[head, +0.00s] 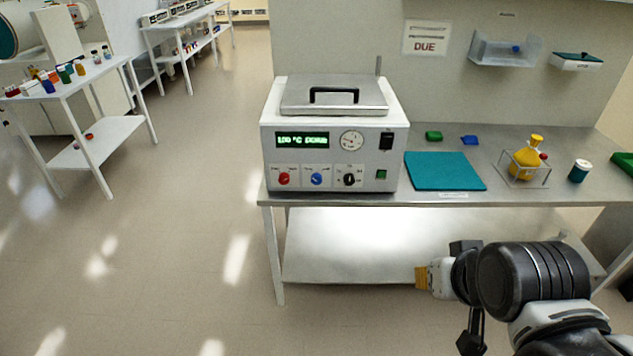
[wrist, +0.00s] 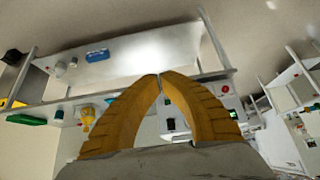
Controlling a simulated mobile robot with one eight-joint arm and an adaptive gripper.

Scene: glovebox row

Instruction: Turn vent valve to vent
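A white boxy sterilizer-like unit (head: 280,110) with a lidded top stands at the left end of the steel bench in the head view. Its front has a lit green display (head: 302,140), a round gauge (head: 351,141), a red knob (head: 284,179), a blue knob (head: 316,179) and a black knob (head: 349,179). The labels are too small to read, so I cannot tell which knob is the vent valve. My gripper (head: 421,278) is below and right of the knobs, in front of the lower shelf, apart from the unit. In the wrist view its yellow fingers (wrist: 160,76) meet at the tips, with nothing between them.
The bench's front edge and the lower shelf (head: 350,245) are near my arm. The floor left of the bench is clear.

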